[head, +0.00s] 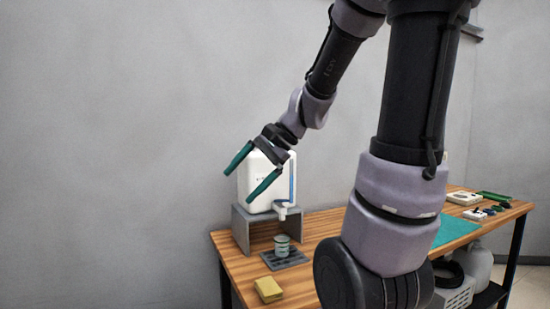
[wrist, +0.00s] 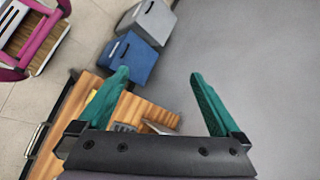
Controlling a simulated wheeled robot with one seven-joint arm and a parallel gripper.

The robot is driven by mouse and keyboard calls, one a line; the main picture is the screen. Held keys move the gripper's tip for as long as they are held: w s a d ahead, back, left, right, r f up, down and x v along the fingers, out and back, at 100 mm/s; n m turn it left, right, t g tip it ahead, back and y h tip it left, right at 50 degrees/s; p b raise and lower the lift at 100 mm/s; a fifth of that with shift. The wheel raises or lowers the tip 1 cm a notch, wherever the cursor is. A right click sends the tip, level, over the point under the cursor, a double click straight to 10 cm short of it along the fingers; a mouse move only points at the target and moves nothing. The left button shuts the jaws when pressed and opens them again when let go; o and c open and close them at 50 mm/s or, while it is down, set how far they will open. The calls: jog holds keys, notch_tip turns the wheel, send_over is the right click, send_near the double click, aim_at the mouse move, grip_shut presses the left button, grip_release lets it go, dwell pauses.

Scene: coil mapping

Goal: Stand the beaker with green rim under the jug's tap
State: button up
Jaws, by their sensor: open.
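The white jug (head: 262,178) stands on a grey stand at the left end of the wooden table, with its tap (head: 283,209) at the lower front. A small clear beaker with a greenish rim (head: 282,245) stands upright on a dark slatted tray (head: 285,259), below and close to the tap. I cannot tell whether it is exactly under the spout. My gripper (head: 251,173) is open and empty, up in front of the jug and above the beaker. Its teal fingers also show in the wrist view (wrist: 165,90), with nothing between them. The beaker is not visible there.
A yellow sponge (head: 268,289) lies at the table's front left. A teal mat (head: 455,229) and small devices (head: 464,198) lie to the right, partly behind my arm. The wrist view shows blue (wrist: 130,59) and grey (wrist: 147,20) boxes on the floor.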

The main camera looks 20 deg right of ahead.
jog(key=s+d+r+n+t+h, duration=0.3)
jog(key=s+d+r+n+h, duration=0.1)
jog(key=s+r+n+h, duration=0.1)
jog(key=s+r+n, duration=0.1)
jog(key=s, duration=0.1)
jog(key=shift+s+d+r+n, duration=0.15)
jog(key=shift+s+d+n, duration=0.15)
jog(key=shift+s+n, duration=0.1)
